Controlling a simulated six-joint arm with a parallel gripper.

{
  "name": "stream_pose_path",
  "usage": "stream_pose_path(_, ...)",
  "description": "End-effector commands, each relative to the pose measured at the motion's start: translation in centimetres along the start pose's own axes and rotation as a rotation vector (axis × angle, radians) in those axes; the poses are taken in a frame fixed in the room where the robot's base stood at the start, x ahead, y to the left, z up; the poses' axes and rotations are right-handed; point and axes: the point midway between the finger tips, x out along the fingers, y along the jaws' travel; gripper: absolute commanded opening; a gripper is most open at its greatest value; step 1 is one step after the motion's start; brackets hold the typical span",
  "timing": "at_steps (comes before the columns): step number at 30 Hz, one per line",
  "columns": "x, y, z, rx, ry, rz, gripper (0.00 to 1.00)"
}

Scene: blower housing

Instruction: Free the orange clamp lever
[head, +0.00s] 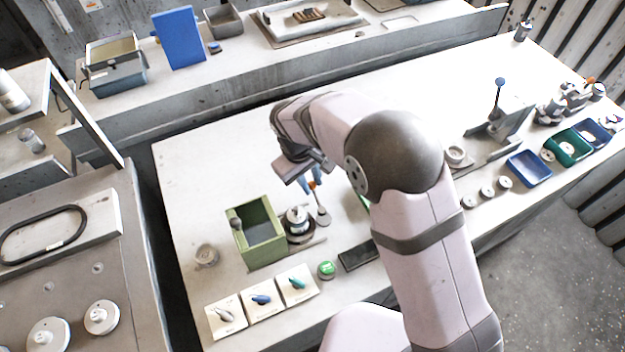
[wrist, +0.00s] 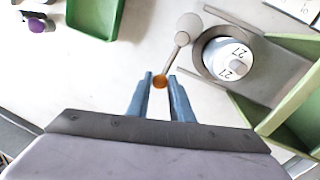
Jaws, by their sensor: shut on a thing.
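The clamp lever shows in the wrist view as a thin grey rod with an orange end (wrist: 160,82) and a grey round end near a pale disc. My gripper (wrist: 160,88) has its two blue fingers closed around the orange end. In the head view the orange of the lever (head: 312,185) shows just below my gripper (head: 314,180), and the rod runs down beside a white round part (head: 297,220). That part, marked 27 in the wrist view (wrist: 229,60), sits in a grey ring on a plate. My wrist hides some of the lever in the head view.
An open green box (head: 258,238) stands just left of the white part. Several switch cards (head: 262,300) and a green round button (head: 327,269) lie in front. A green tray (wrist: 72,27) shows at the wrist view's top left.

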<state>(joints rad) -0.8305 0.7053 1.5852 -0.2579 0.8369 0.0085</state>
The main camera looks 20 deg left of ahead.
Motion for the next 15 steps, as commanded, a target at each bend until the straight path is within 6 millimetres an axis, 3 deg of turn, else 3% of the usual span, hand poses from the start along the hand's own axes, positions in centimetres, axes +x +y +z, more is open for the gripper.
stream_pose_path(9,-0.18,-0.06,-0.24,-0.005,0.008,0.0,0.0)
stream_pose_path(10,-0.18,-0.06,-0.24,-0.005,0.008,0.0,0.22)
stream_pose_path(12,-0.17,-0.06,-0.23,-0.005,0.007,0.0,0.38)
stream_pose_path(15,-0.13,-0.06,-0.17,-0.004,0.005,0.0,0.38)
